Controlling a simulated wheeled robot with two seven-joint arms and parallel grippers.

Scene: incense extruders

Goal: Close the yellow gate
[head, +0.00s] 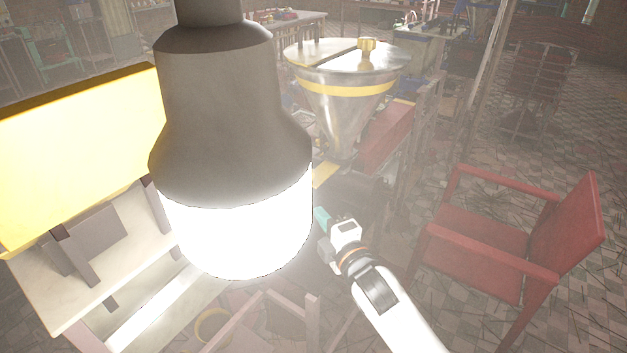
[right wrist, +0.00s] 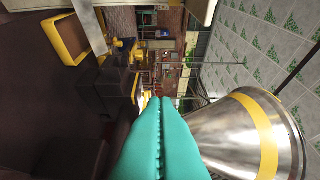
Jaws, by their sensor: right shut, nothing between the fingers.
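A small yellow piece (head: 324,174) shows below the metal funnel, partly hidden behind the hanging lamp; it may be the yellow gate, but I cannot tell whether it is open. The steel funnel (head: 343,112) has a yellow band and a yellow knob on its lid. My right gripper (head: 321,216) is below and in front of the funnel, apart from the small yellow piece in the picture. Its teal fingers (right wrist: 160,103) are pressed together and empty in the right wrist view, with the funnel (right wrist: 240,140) to their right. My left gripper is not in view.
A large lit lamp (head: 230,110) hangs close in front and hides the middle. A big yellow box (head: 80,150) sits at the left above a pale table (head: 60,290). A red armchair (head: 480,260) stands at the right.

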